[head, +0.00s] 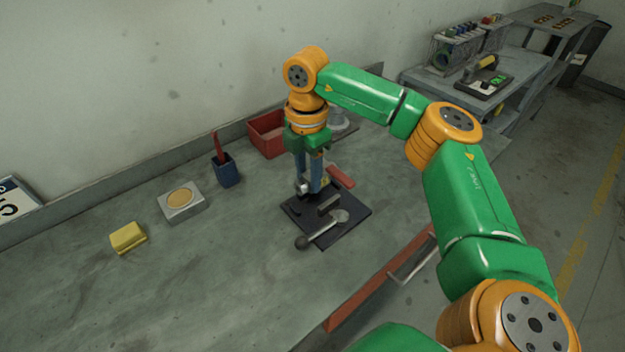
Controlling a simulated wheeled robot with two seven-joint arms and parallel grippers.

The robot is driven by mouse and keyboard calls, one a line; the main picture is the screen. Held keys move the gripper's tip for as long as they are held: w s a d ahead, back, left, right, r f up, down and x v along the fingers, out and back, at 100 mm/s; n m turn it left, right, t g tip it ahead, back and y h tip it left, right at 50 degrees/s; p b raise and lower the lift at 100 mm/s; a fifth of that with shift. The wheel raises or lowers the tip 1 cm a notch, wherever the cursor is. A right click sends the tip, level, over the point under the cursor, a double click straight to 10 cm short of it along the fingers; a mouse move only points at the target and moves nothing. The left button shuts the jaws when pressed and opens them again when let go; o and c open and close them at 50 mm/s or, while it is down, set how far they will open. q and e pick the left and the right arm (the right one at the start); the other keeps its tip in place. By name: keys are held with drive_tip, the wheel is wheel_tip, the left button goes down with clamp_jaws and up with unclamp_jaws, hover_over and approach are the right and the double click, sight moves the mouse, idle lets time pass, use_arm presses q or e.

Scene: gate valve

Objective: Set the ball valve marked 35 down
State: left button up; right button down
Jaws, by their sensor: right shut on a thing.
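My right gripper (316,187) points straight down over a dark square plate (348,230) on the bench. It is shut on what looks like the ball valve (303,188). A bright metal end of the valve shows left of the fingers, and a red bar like a lever (341,176) shows to their right. The fingers hide much of the body, and I cannot read a 35 on it. I cannot tell whether the valve touches the plate. A grey lever with a dark ball knob (302,242) lies across the plate's front. My left gripper is out of view.
A red bin (266,136) and a blue cup (227,171) stand behind and left. A grey block with a tan disc (181,201) and a yellow block (128,237) are farther left. A red rail (367,297) runs along the front edge. The bench's left front is clear.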

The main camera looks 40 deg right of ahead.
drive_tip(key=f, duration=0.2)
drive_tip(key=d+f, duration=0.1)
drive_tip(key=shift+w+f+p, duration=0.15)
drive_tip(key=shift+f+p, duration=0.2)
drive_tip(key=shift+f, duration=0.05)
drive_tip(key=shift+w+f, duration=0.1)
drive_tip(key=shift+f, duration=0.35)
drive_tip(key=shift+s+f+b, duration=0.4)
drive_tip(key=shift+f+b, duration=0.05)
drive_tip(key=shift+f, duration=0.1)
drive_tip(key=shift+c, duration=2.2)
unclamp_jaws()
drive_tip(key=shift+s+a+f, duration=0.1)
drive_tip(key=r, duration=0.2)
drive_tip(key=w+r, duration=0.1)
drive_tip(key=r, duration=0.1)
drive_tip(key=shift+w+r, duration=0.15)
drive_tip(key=r, duration=0.8)
drive_tip(key=shift+s+r, duration=0.3)
drive_tip(key=shift+s, duration=0.1)
drive_tip(key=shift+w+r, duration=0.15)
drive_tip(key=shift+r, duration=0.1)
